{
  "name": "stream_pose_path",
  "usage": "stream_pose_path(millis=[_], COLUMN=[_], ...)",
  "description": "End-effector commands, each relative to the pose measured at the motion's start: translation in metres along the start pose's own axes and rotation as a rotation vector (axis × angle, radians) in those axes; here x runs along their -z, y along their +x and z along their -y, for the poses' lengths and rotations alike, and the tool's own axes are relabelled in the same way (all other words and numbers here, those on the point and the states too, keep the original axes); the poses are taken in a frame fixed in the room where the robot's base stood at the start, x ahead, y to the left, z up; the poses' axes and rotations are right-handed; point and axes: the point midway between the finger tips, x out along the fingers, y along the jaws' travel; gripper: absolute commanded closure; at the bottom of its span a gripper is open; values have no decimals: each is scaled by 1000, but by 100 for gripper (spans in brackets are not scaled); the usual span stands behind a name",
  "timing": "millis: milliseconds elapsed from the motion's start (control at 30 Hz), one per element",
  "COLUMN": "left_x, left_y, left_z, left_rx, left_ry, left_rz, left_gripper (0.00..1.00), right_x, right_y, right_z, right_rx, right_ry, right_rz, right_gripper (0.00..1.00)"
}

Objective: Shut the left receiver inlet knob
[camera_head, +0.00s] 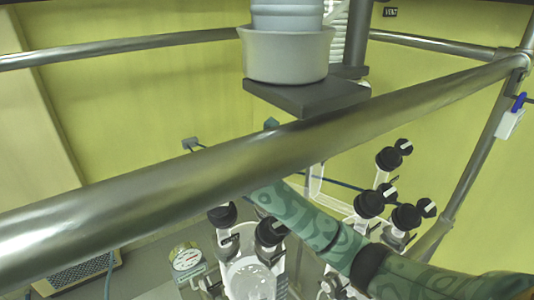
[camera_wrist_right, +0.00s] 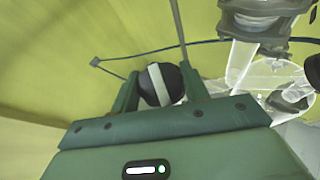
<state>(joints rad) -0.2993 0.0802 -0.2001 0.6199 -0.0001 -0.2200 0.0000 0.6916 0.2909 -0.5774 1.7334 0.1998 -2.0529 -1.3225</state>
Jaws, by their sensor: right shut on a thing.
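In the right wrist view, a round black knob (camera_wrist_right: 174,79) with a white bar across its face sits between the fingers of my right gripper (camera_wrist_right: 160,82). The gripper is shut on it, one finger on each side. The white bar stands nearly upright, tilted slightly. In the head view, my green patterned right arm comes in from the lower right and passes behind the thick metal rail, which hides the held knob and most of the gripper. Which valve the held knob belongs to cannot be told. My left gripper is in neither view.
The thick metal rail (camera_head: 180,160) crosses the head view. A grey vessel base (camera_head: 287,55) stands above it. Several black-capped glass fittings (camera_head: 370,204) stand right of my arm. A glass vessel (camera_head: 250,278) and a round gauge (camera_head: 187,260) are below.

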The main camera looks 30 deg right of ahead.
Motion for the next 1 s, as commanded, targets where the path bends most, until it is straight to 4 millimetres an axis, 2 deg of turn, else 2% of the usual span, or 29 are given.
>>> stream_pose_path(millis=[367,1000], left_x=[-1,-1], left_y=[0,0], left_z=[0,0], left_rx=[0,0], left_ry=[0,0], left_rz=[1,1], left_gripper=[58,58], right_x=[1,0], right_y=[-1,-1], right_z=[-1,-1], right_rx=[82,387], right_ry=[114,531], right_rz=[-3,-2], right_gripper=[78,78])
